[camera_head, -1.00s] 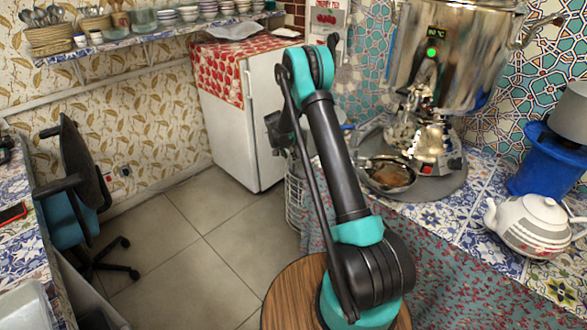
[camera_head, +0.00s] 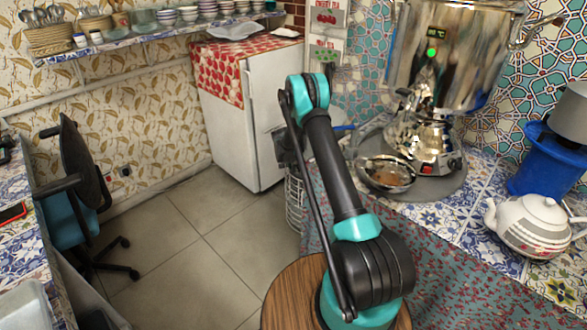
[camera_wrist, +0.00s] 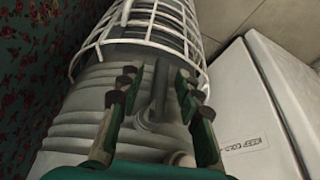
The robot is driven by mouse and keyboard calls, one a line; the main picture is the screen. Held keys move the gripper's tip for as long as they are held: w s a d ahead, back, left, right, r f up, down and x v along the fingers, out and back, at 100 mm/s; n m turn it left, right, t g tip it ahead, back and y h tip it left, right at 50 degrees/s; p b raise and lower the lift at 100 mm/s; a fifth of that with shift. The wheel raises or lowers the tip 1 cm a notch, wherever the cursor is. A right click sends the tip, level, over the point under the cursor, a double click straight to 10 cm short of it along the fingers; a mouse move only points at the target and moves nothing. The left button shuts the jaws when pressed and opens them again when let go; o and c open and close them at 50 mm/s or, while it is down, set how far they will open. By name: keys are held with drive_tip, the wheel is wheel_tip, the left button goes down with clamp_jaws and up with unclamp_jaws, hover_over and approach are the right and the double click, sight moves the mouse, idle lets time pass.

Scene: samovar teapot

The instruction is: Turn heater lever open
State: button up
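The shiny metal samovar (camera_head: 450,60) stands on the tiled counter at the upper right of the head view, with a lit green light on its body. A small red part (camera_head: 455,168) shows low on its base. My gripper hangs behind my arm, left of the samovar and near the fridge, mostly hidden in the head view. In the wrist view my gripper (camera_wrist: 158,82) is open, its fingertips apart with nothing held. The samovar is not in the wrist view.
A bowl (camera_head: 386,175) sits before the samovar. A white teapot (camera_head: 530,222) and blue container (camera_head: 545,160) stand right. The white fridge (camera_head: 262,115) is behind my arm. Open floor (camera_head: 205,230) is left.

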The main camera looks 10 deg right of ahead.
clamp_jaws()
drive_tip(key=shift+s+d+g+h, duration=0.15)
drive_tip(key=shift+g+h, duration=0.25)
drive_tip(key=shift+g, duration=0.2)
unclamp_jaws()
drive_tip(key=shift+r, duration=0.1)
drive_tip(key=v, duration=1.2)
